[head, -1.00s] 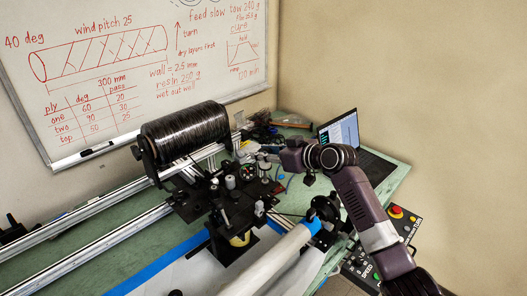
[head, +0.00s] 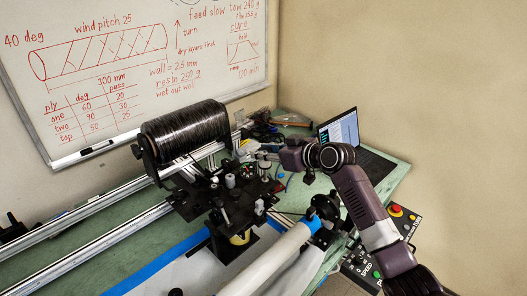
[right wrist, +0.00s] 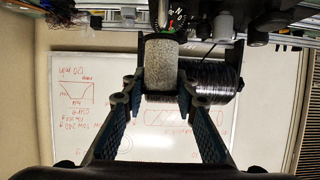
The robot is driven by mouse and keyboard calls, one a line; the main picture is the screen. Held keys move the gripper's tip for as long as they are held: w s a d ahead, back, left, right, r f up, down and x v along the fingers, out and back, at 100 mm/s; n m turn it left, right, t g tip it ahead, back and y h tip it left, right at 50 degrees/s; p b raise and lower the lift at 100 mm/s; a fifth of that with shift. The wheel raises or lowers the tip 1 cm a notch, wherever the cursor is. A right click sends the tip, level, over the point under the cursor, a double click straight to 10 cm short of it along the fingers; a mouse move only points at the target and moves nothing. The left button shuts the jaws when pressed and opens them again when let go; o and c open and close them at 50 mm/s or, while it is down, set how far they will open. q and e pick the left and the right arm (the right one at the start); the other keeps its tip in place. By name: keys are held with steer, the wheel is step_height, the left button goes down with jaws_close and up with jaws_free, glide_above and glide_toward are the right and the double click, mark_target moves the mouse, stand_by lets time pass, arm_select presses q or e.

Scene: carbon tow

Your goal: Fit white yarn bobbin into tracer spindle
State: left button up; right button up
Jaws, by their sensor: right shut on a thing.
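The white yarn bobbin (right wrist: 160,66) is a pale, speckled grey-white cylinder in the right wrist view. My right gripper (right wrist: 161,92) is shut on it, with one blue-grey finger pad on each side. In the head view my right gripper (head: 265,156) points left, over the right side of the black carriage plate (head: 232,200); the bobbin is too small to make out clearly there. Several small posts and rollers stand on this plate, and I cannot tell which is the tracer spindle. My left gripper is not in view.
A black tow-wound mandrel (head: 185,130) lies behind the carriage on metal rails. A white tube (head: 270,258) with a blue end lies in front. A laptop (head: 340,133) and a control box (head: 365,262) with a red button stand at right. A whiteboard (head: 120,70) is behind.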

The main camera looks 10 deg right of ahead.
steer(key=shift+f+b, duration=2.1)
steer(key=shift+f, duration=0.8)
stand_by(0.3)
steer(key=o, duration=1.2)
steer(key=v, duration=1.2)
steer(key=shift+s+d+f, duration=0.1)
